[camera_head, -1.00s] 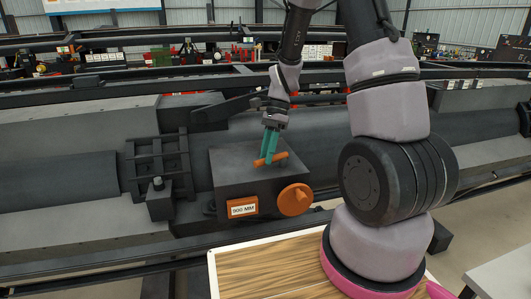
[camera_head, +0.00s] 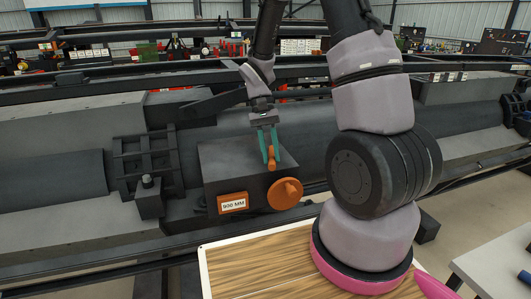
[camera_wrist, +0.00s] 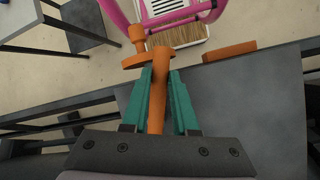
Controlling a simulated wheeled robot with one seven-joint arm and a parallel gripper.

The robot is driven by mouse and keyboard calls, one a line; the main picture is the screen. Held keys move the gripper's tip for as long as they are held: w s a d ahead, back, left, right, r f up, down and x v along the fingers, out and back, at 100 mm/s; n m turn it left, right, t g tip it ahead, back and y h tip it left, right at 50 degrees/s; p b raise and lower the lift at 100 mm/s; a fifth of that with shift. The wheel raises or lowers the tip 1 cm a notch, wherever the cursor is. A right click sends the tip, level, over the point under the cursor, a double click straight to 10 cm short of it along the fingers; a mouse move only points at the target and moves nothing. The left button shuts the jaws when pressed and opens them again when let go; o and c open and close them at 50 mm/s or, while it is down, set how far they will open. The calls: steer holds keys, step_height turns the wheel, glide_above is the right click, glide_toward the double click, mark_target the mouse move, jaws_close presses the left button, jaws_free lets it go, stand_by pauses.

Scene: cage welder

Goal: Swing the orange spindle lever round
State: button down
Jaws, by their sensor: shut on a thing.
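In the wrist view the lever (camera_wrist: 158,88) runs lengthwise between the green fingers (camera_wrist: 160,95). An orange round knob (camera_head: 285,193) sits on the box's front face, beside an orange plate reading "900 MM" (camera_head: 233,203).
A long dark roller (camera_head: 55,175) and machine frame run behind and to both sides of the box. A wood-topped tray (camera_head: 262,262) of mine lies in front. A grey table (camera_head: 500,262) stands at the right.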

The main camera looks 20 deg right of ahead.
steer(key=shift+s+d+n+t+h, duration=0.15)
steer(key=shift+d+n+h, duration=0.3)
steer(key=shift+n, duration=0.5)
steer(key=shift+d+n+t+h, duration=0.15)
steer(key=shift+d+n+h, duration=0.25)
steer(key=shift+n, duration=0.55)
steer(key=shift+d, duration=0.1)
steer(key=c, duration=0.7)
jaws_free()
steer(key=shift+r, duration=0.1)
steer(key=v, duration=1)
steer(key=shift+r, duration=0.25)
